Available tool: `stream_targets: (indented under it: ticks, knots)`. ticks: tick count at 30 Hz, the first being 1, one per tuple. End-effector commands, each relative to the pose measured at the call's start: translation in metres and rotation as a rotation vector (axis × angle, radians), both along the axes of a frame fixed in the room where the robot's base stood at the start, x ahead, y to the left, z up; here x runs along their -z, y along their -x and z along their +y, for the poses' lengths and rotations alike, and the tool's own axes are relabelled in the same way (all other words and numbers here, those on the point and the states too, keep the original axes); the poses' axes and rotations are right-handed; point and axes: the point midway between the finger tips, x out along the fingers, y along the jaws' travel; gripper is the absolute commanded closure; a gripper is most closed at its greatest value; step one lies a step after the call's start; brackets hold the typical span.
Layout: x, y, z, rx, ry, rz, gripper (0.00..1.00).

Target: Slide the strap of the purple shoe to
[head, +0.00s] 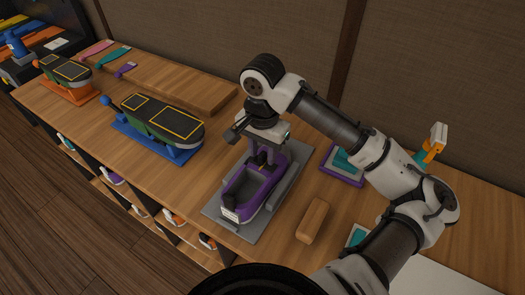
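The purple shoe (236,208) sits on a grey base plate (214,219) near the middle of the counter. Its opening is grey inside, and a small white label shows at its near end. My gripper (262,160) points down at the far part of the shoe, with its dark fingers at or just above the purple top. The fingers and the gripper body cover the far part of the shoe. I cannot make out the shoe's strap or whether the fingers are closed on it.
Two green-and-black forms stand left, on an orange base (73,92) and a blue base (154,139). Flat coloured pieces (113,56) lie behind them by a long wooden block (190,90). A small wooden block (312,220) and a purple-and-teal tray (342,166) are right of the shoe.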

Motion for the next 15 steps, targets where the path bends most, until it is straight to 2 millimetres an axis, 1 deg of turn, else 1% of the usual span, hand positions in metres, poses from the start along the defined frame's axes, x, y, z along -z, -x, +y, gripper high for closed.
stream_targets:
  ticks: [5,9,15]
  knots:
    - [-0.029,0.000,0.000,-0.001,0.001,-0.003,0.65]
    - [-0.063,-0.001,-0.001,0.000,0.005,-0.004,0.65]
    - [-0.103,0.000,0.000,0.001,0.003,-0.003,0.65]
